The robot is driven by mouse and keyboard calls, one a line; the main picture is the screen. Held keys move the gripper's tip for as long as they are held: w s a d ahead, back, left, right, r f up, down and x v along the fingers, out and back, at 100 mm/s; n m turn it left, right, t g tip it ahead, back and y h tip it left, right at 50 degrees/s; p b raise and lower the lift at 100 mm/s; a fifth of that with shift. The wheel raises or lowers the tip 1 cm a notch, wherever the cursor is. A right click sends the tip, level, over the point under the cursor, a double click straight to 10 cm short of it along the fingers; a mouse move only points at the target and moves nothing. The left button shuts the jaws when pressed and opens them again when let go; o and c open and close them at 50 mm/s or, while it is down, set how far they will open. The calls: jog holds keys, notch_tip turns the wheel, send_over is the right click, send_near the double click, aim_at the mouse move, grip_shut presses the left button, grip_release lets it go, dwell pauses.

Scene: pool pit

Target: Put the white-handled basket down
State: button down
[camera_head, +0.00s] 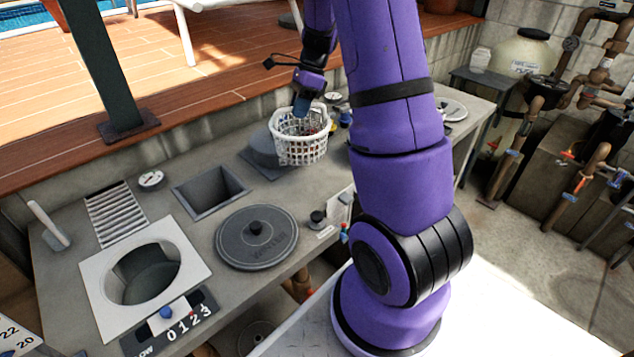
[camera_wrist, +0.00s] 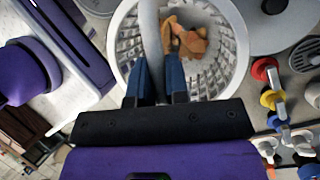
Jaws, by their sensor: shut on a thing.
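The white basket (camera_head: 300,148) is a lattice tub with an upright handle. In the head view it is at the back middle of the grey counter, in front of or over a dark grey square piece (camera_head: 262,150); I cannot tell whether it touches anything below. My gripper (camera_head: 301,106) is above it, shut on the handle. In the wrist view the blue fingers of my gripper (camera_wrist: 158,85) pinch the pale handle (camera_wrist: 149,35). The basket (camera_wrist: 128,48) holds orange-brown leaf-like debris (camera_wrist: 184,40).
The counter has a round skimmer opening (camera_head: 150,275), a square hole (camera_head: 210,190), a round dark lid (camera_head: 257,237) and a slatted grate (camera_head: 115,210). Coloured valve handles (camera_wrist: 268,75) are right of the basket in the wrist view. A green-grey post (camera_head: 100,65) stands on the deck.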

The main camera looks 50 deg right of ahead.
aim_at(317, 144)
jog(key=s+d+m+t, duration=0.2)
jog(key=s+m, duration=0.2)
jog(key=shift+s+f, duration=0.15)
jog(key=shift+f, duration=4.85)
jog(key=c, duration=1.1)
grip_release()
